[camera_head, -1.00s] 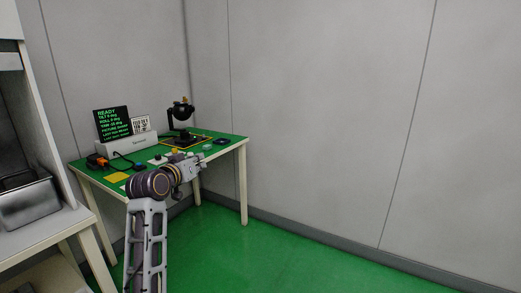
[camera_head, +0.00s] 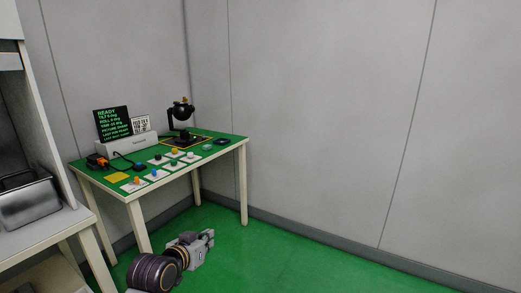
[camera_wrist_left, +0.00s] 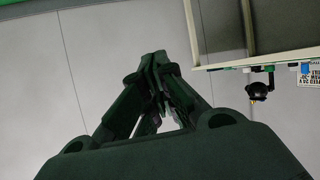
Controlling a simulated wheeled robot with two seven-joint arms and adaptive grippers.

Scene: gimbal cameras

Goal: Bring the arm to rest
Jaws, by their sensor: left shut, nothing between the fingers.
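My left arm comes in at the lower left of the head view. Its gripper (camera_head: 207,236) is low, in front of the table and below the level of its top, over the green floor. In the left wrist view the fingers (camera_wrist_left: 155,60) meet at their tips, shut with nothing between them. The gripper touches nothing that I can see. My right gripper is in neither view.
A green-topped table (camera_head: 205,166) stands in the corner with a black gimbal camera (camera_head: 181,115), a screen reading READY (camera_head: 112,124) and several small cards with coloured knobs. A shelf with a metal bin (camera_head: 28,201) stands at the left. The floor at right is clear.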

